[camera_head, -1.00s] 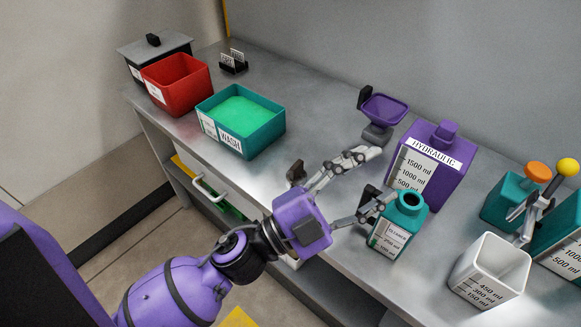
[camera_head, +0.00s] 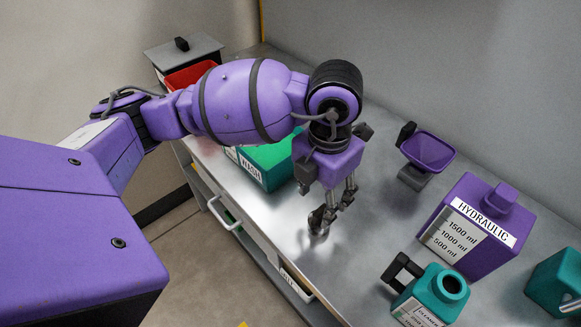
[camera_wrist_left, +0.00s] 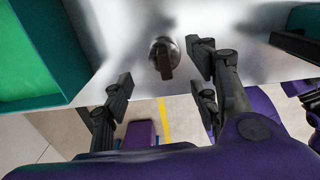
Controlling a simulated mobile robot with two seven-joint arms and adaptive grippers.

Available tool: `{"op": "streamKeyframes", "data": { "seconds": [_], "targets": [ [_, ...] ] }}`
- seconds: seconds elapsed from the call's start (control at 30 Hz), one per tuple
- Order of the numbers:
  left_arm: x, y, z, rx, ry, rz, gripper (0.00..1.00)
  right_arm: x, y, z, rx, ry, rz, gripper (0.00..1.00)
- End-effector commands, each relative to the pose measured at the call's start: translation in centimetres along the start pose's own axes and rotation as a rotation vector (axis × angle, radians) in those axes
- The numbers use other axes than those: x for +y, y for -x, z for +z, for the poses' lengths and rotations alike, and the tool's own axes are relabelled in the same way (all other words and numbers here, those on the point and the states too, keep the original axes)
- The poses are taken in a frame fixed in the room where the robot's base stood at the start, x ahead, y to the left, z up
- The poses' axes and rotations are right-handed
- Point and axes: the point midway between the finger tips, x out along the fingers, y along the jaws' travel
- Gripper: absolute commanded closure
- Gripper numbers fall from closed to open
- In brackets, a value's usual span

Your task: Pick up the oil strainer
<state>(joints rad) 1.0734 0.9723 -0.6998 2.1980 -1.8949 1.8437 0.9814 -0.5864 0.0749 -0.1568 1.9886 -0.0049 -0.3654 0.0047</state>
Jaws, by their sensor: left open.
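A small round metal piece with a dark grip, which looks like the oil strainer (camera_wrist_left: 163,56), lies on the grey bench. In the head view it is mostly hidden behind my left fingers, with only its metal edge (camera_head: 318,231) showing. My left gripper (camera_head: 333,207) points down just above it, open and empty. In the left wrist view the fingers (camera_wrist_left: 160,72) are spread, with the round piece beyond and between their tips. Whether a finger touches it I cannot tell.
A teal wash tub (camera_head: 270,165) stands close to the left of the gripper. A purple funnel (camera_head: 428,150), a purple hydraulic jug (camera_head: 475,228) and a teal bottle with a black handle (camera_head: 440,290) stand to the right. The bench between is clear.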

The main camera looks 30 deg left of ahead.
Motion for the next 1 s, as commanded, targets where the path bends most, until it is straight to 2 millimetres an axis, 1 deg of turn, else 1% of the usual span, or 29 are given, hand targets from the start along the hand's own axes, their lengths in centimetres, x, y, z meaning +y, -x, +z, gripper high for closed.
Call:
{"op": "streamKeyframes", "data": {
  "seconds": [0.07, 0.27, 0.47, 0.6, 0.7, 0.9, 1.0],
  "targets": [
    [0.0, -0.3, 0.1, -0.002, -0.002, 0.001, 0.46, 0.0, -0.2, -0.3, 0.005, 0.003, -0.001, 0.60],
    [-0.1, -2.5, 0.1, -0.001, -0.002, -0.001, 0.46, -0.1, -0.6, -1.8, 0.032, 0.007, -0.005, 0.60],
    [-0.1, -5.3, 0.0, -0.001, -0.002, -0.001, 0.46, 0.0, -0.2, -1.7, 0.029, 0.005, -0.002, 0.60],
    [-0.2, -7.1, 0.0, -0.001, -0.004, -0.002, 0.46, 0.1, 0.0, -1.3, 0.021, 0.004, -0.001, 0.60],
    [-0.1, -7.6, 0.0, -0.004, -0.004, -0.002, 0.46, 0.1, 0.0, -1.2, 0.020, 0.004, -0.001, 0.60],
    [-0.1, -7.6, 0.0, -0.004, -0.004, -0.002, 0.46, 0.1, -0.1, -0.9, 0.014, 0.004, -0.001, 0.60],
    [-0.1, -7.6, 0.0, -0.003, -0.004, -0.002, 0.59, 0.0, -0.1, -0.9, 0.014, 0.004, -0.002, 0.60]
  ]
}}
